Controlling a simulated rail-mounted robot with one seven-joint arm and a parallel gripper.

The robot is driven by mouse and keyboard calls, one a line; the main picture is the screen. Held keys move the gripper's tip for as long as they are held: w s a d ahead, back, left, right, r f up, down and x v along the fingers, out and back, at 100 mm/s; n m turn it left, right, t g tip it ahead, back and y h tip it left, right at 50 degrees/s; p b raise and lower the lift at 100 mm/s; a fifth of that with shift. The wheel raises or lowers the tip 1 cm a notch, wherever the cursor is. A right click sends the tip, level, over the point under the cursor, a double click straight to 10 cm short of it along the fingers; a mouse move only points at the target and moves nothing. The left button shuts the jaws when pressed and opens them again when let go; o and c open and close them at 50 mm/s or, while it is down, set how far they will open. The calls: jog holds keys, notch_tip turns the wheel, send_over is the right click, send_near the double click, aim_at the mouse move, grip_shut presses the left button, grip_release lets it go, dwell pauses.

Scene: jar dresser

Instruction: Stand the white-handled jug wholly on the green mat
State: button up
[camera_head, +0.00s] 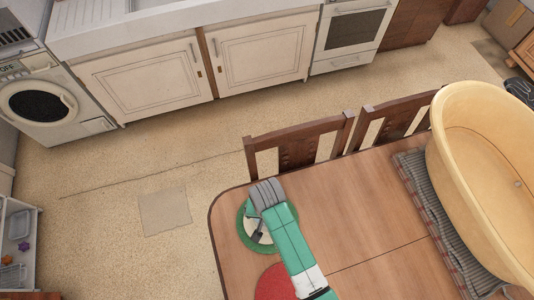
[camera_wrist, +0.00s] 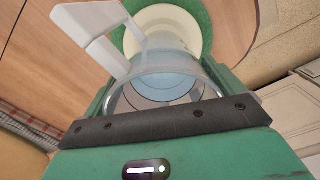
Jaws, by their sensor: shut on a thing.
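The jug (camera_wrist: 168,62) is translucent and bluish, with a white angular handle (camera_wrist: 103,38) at upper left in the wrist view. My gripper (camera_wrist: 163,88) is shut on the jug's body, with one green finger on each side. The round green mat (camera_wrist: 132,42) shows beyond the jug, with a cream disc on it. In the head view the green mat (camera_head: 241,236) lies at the table's left corner, and my gripper (camera_head: 258,233) is over it, hiding most of the jug. I cannot tell whether the jug's base touches the mat.
A red round mat (camera_head: 271,284) lies in front of the green one on the wooden table (camera_head: 350,220). A large yellow tub (camera_head: 480,180) stands on a striped cloth (camera_head: 428,205) at right. Chairs (camera_head: 298,146) line the back edge. The middle of the table is clear.

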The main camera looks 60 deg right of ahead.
jog(key=shift+f, duration=1.5)
jog(key=o, duration=1.3)
jog(key=shift+f, duration=0.15)
jog(key=shift+c, duration=0.2)
notch_tip(320, 180, up, 12)
jog(key=p, duration=0.1)
